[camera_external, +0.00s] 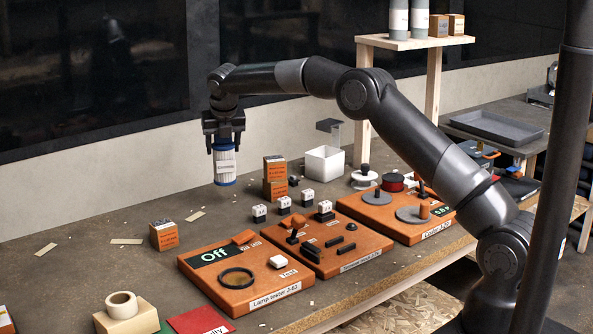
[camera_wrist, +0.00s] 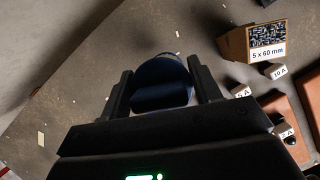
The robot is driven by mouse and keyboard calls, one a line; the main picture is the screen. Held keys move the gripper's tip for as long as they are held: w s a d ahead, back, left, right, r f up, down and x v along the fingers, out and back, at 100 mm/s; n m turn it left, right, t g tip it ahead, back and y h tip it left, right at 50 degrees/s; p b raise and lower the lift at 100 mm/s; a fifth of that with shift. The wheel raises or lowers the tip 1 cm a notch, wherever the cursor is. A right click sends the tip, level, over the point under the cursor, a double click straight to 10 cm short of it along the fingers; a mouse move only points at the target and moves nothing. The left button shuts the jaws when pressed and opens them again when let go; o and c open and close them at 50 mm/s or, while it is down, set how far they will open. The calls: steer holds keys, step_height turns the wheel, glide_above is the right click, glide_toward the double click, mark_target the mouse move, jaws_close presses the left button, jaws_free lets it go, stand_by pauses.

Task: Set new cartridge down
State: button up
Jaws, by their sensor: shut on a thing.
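The cartridge (camera_external: 224,165) is a white pleated cylinder with blue ends and a small label. It hangs upright under my gripper (camera_external: 223,142), which is shut on its top end. In the external view its lower end appears to be just above or at the bench (camera_external: 80,235); I cannot tell if it touches. In the wrist view the dark blue round top of the cartridge (camera_wrist: 162,82) sits between the two fingers of my gripper (camera_wrist: 163,88). Its lower part is hidden there.
Another orange box (camera_external: 163,235) is nearer the front. The lamp tester (camera_external: 240,278) and other orange panels line the front edge. Bench to the left is mostly clear, with scattered paper scraps.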

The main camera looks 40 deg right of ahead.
mark_target(224, 169)
steer(key=shift+f, duration=3.5)
steer(key=shift+f, duration=0.2)
steer(key=o, duration=1)
steer(key=shift+o, duration=0.2)
